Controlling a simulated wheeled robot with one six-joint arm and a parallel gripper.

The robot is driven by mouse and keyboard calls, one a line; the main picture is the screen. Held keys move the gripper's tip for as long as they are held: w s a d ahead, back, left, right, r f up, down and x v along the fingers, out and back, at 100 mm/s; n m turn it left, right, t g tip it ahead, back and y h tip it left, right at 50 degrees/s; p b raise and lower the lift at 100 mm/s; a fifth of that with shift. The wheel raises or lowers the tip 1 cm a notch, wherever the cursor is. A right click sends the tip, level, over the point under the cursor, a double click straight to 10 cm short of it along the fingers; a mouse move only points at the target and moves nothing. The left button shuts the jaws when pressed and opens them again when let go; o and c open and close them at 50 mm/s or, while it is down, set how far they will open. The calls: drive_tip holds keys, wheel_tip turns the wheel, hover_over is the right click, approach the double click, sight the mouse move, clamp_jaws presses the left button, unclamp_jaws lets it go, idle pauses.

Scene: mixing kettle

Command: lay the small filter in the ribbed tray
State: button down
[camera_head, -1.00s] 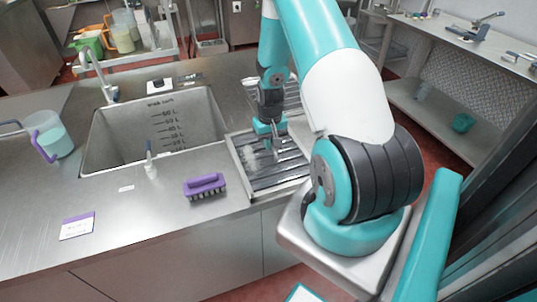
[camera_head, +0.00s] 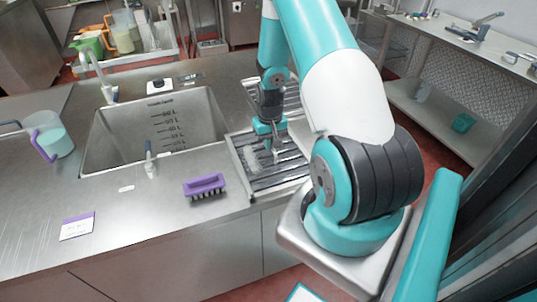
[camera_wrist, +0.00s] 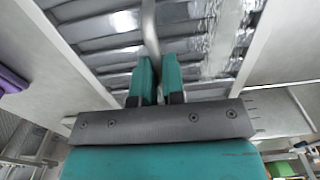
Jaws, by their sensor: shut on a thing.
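The ribbed tray (camera_head: 285,181) is a metal tray with dark slats on the counter, right of the sink. It also fills the upper part of the wrist view (camera_wrist: 95,44). My gripper (camera_head: 268,127) is over the tray, pointing down. In the wrist view, its teal fingers (camera_wrist: 157,80) are shut on a slim grey rod-like thing, the small filter (camera_wrist: 150,30) as far as I can tell. Its far end is low over the slats; contact is unclear. A clear, shiny piece (camera_wrist: 224,42) lies in the tray beside it.
A purple brush (camera_head: 205,185) lies left of the tray. The sink (camera_head: 155,130) is behind it, with a small upright bottle (camera_head: 150,160) at its front edge. A jug (camera_head: 50,135) stands far left. The counter's front left is mostly bare, apart from a label card (camera_head: 77,226).

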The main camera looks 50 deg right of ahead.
drive_tip(key=shift+r, duration=0.15)
idle(0.3)
drive_tip(key=shift+r+p, duration=1.9)
drive_tip(key=shift+r, duration=0.5)
